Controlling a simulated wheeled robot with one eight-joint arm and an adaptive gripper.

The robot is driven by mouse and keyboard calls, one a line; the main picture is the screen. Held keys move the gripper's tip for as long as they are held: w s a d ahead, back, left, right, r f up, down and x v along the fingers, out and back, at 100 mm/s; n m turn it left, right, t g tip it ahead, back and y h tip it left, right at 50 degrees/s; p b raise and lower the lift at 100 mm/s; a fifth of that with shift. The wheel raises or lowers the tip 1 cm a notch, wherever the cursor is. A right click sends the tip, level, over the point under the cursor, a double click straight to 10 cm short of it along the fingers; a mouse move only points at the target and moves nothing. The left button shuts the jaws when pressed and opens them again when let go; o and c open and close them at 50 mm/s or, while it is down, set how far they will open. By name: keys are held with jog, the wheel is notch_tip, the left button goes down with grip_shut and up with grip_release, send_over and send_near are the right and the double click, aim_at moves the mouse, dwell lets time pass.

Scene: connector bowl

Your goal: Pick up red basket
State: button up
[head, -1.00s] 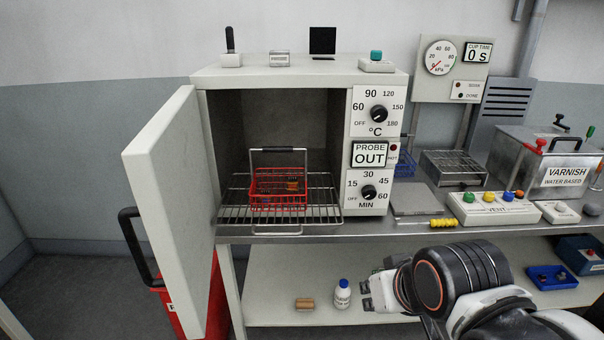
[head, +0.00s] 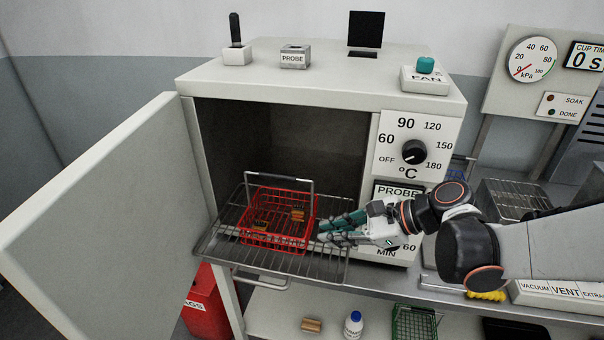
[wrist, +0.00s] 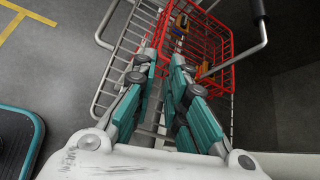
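The red basket (head: 272,241), a wire basket with a grey handle (head: 312,212), sits on the wire rack inside the open oven. Small brown-orange parts (head: 298,214) lie in it. My gripper (head: 323,231) reaches in from the right, its teal fingers pointing left at the basket's right side. In the wrist view the fingers of my gripper (wrist: 161,62) are apart, with rack wires showing between them. The red basket (wrist: 222,45) is just beyond the fingertips and to the right. I cannot tell whether a finger touches it. Nothing is held.
The wire rack (head: 215,243) sticks out of the oven (head: 285,90). The oven door (head: 110,210) stands open on the left. The control panel (head: 412,150) is close to my arm. A bottle (head: 353,325) and a green basket (head: 414,322) stand on the shelf below.

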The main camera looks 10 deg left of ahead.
aim_at(268, 233)
jog(key=a+f+m+b, duration=0.1)
jog(key=a, duration=0.4)
jog(key=w+a+f+y+b, duration=0.1)
jog(key=a+f, duration=0.1)
jog(key=a, duration=0.3)
jog(key=w+a+f+m+g+y+b, duration=0.1)
jog(key=a+f, duration=0.1)
jog(key=a, duration=0.3)
jog(key=shift+a+f+m, duration=0.2)
jog(key=shift+a+m, duration=0.1)
grip_shut()
jog(key=shift+r, duration=0.1)
